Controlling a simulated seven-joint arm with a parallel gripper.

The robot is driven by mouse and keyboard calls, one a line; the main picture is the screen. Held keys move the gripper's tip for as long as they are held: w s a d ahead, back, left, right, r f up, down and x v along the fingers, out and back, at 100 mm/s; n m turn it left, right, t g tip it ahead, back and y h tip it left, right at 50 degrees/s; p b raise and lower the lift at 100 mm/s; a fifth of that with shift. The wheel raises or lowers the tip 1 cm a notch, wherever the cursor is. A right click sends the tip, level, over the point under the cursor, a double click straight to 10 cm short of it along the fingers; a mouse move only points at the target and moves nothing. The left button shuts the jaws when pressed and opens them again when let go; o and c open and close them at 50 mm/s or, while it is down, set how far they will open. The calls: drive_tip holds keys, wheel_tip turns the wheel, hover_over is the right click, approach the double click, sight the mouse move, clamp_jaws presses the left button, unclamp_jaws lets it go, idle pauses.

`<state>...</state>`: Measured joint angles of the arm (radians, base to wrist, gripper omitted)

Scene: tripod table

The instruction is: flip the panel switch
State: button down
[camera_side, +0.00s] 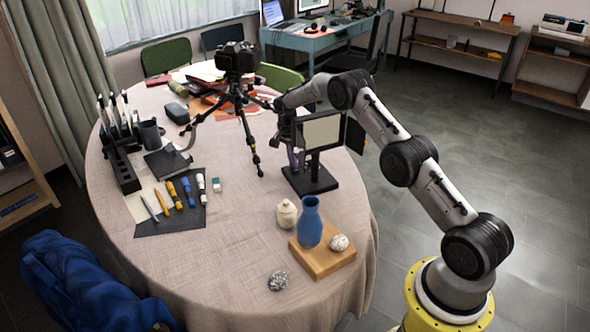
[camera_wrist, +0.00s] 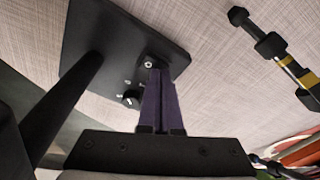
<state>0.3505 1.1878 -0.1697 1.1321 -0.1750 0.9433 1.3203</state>
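The lit panel (camera_side: 322,132) stands upright on a post above a black base (camera_side: 312,184), with dark side flaps. In the wrist view the base plate (camera_wrist: 110,38) carries a small round metal fitting (camera_wrist: 149,64), likely the switch, and a black knob (camera_wrist: 130,99) with white marks. My gripper (camera_wrist: 160,71) has purple fingers, close together and seemingly shut with nothing between them. The tips are right beside the round fitting; I cannot tell whether they touch. The switch is hidden there.
A camera on a tripod (camera_side: 237,85) stands just left of my gripper; a tripod leg (camera_wrist: 275,45) shows in the wrist view. A blue vase (camera_side: 309,222) on a wooden board (camera_side: 322,262) and a cream jar (camera_side: 286,214) stand nearer. The tablecloth left of the jar is clear.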

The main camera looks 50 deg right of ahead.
drive_tip(key=shift+s+f, duration=0.1)
drive_tip(key=shift+f, duration=0.05)
drive_tip(key=shift+r, duration=3.5)
